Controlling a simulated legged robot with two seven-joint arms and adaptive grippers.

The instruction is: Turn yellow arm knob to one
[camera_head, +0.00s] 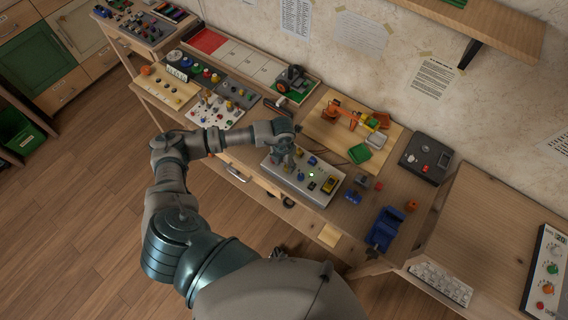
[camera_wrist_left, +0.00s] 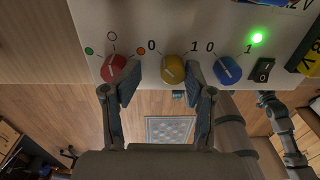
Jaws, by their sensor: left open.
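The control panel is a light grey box (camera_head: 318,197) on the workbench in the head view. In the left wrist view its face shows a yellow knob (camera_wrist_left: 174,64) between a red knob (camera_wrist_left: 113,66) and a blue knob (camera_wrist_left: 227,70). A "0" is printed at the yellow knob's upper left and a "1" at its upper right. The knob's pale mark slants toward the upper left. My left gripper (camera_wrist_left: 163,76) is open, with one finger on each side of the yellow knob. It hangs over the panel in the head view (camera_head: 285,160).
A black rocker switch (camera_wrist_left: 261,70) and a lit green lamp (camera_wrist_left: 257,38) are right of the blue knob. A blue vise-like object (camera_head: 383,229) stands right of the panel. An orange toy robot arm (camera_head: 345,112) is behind it.

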